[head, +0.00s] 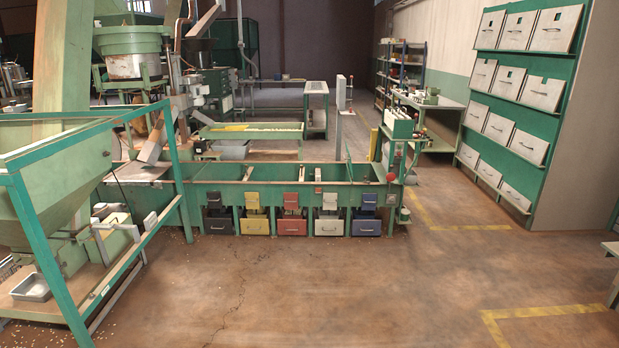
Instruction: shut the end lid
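A long green row of hoppers (265,188) stands across the middle of the head view, its top open and split into several compartments. Near its right end a thin green panel (349,168) stands up, seen nearly edge-on; it looks like a raised lid, but I cannot tell for sure. The right end compartment (366,174) beside it looks open from above. Neither of my grippers is in view.
Black, yellow (256,222), red, white and blue (366,222) boxes sit under the row. A green-framed machine (35,215) fills the left. A green rack of pale bins (540,110) stands at right. The floor (330,290) in front is clear, with yellow markings.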

